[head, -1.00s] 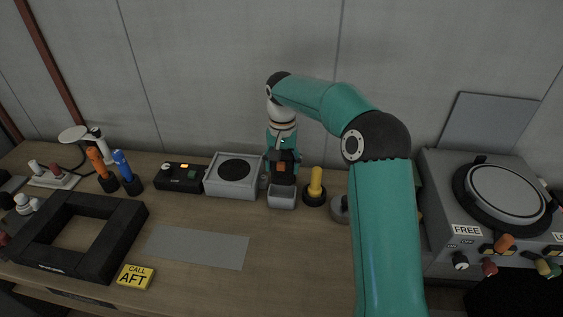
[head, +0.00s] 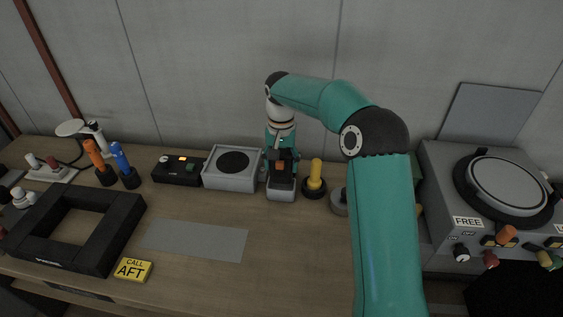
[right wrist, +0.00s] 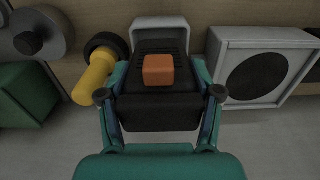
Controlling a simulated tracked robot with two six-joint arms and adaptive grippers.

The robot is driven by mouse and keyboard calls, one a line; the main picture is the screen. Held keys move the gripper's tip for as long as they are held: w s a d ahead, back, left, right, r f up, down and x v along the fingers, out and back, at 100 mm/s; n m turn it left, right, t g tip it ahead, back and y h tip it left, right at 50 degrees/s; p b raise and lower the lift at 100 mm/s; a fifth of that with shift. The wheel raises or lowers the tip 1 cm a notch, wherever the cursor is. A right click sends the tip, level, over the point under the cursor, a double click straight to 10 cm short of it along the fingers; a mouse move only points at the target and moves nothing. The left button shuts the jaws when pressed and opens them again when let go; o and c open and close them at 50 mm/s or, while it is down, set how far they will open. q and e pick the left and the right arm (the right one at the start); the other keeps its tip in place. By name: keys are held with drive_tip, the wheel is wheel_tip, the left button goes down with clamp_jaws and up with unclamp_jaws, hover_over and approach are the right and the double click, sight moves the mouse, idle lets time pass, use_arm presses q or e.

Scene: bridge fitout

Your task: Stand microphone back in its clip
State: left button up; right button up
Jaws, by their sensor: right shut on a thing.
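The microphone (head: 284,182) is black with an orange button and stands roughly upright at the back of the bench. My right gripper (head: 281,158) reaches down from above and is shut on it. The right wrist view shows the microphone (right wrist: 158,115) between the two fingertips of my right gripper (right wrist: 160,95). A light grey clip (head: 281,195) shows at the microphone's lower end, and its rim (right wrist: 165,20) shows past the microphone in the right wrist view. I cannot tell whether the microphone is fully seated. My left gripper is not in view.
A grey speaker box (head: 230,183) stands close left of the clip, and a yellow-handled object (head: 315,180) close right. A black box (head: 177,170) is further left. A black frame (head: 120,235) and a yellow sign (head: 133,270) lie in front. A grey console (head: 440,210) stands right.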

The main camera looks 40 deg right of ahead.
sight(281, 177)
idle(0.5)
drive_tip(key=shift+f+b, duration=0.95)
drive_tip(key=shift+f, duration=0.55)
drive_tip(key=shift+f, duration=0.35)
drive_tip(key=shift+f, duration=0.15)
idle(0.7)
drive_tip(key=shift+f+b, duration=0.75)
drive_tip(key=o, duration=1.5)
